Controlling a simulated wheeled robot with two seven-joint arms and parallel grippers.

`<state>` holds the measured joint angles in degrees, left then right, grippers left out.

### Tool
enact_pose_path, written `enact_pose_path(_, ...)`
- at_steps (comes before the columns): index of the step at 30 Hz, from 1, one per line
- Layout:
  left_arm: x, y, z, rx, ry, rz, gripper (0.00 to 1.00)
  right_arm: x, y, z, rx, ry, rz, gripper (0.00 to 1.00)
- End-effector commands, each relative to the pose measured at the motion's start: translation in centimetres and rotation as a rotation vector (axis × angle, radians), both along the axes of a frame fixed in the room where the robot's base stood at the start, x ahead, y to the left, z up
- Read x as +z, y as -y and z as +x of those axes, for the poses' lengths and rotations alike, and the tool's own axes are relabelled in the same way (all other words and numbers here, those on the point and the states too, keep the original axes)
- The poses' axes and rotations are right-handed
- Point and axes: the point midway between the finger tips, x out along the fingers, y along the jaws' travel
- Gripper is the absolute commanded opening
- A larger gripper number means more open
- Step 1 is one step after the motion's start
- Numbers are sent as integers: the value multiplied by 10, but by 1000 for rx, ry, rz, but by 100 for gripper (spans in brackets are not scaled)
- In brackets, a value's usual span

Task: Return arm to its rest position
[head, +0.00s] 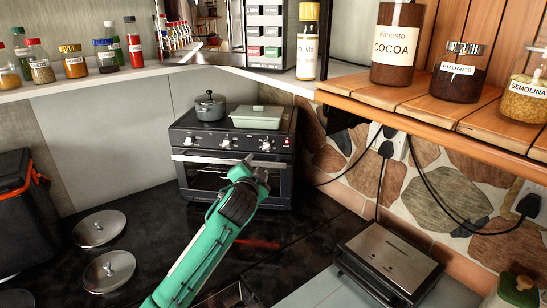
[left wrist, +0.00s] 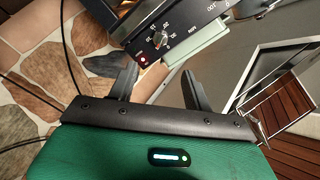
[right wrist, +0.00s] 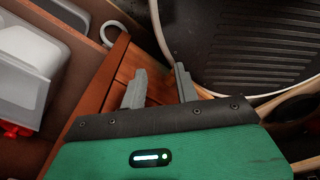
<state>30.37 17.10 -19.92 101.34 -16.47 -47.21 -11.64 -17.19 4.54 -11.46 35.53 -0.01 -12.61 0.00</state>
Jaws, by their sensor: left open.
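My left arm is green and reaches up from the bottom of the head view. Its gripper (head: 258,172) is in front of the small black oven (head: 232,180), over the dark worktop. In the left wrist view the left gripper (left wrist: 158,78) has its fingers apart with nothing between them; the oven's knobs and front (left wrist: 160,38) show beyond. My right gripper is not in the head view. In the right wrist view the right gripper (right wrist: 160,75) has its fingers apart and empty, above a wooden surface (right wrist: 125,65) beside a black ridged pan (right wrist: 245,40).
A grey pot (head: 210,108) and a pale green dish (head: 257,117) sit on the oven. Two metal lids (head: 99,228) lie at left near a black box (head: 28,215). A closed grill (head: 390,258) is at right, below a wooden shelf (head: 430,108) with jars.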

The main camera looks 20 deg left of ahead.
Motion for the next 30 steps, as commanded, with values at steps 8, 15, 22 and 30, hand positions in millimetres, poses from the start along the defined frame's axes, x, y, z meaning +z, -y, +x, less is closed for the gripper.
enact_pose_path(8,-36,3,-22,6,-72,-50,50,0,0,0,0,0,0,31)
enact_pose_path(15,-118,8,-89,40,-265,-184,50,0,0,0,0,0,0,31)
enact_pose_path(22,-184,11,-166,88,-458,-306,50,0,0,0,0,0,0,31)
enact_pose_path(30,-241,13,-267,161,-685,-433,50,0,0,0,0,0,0,31)
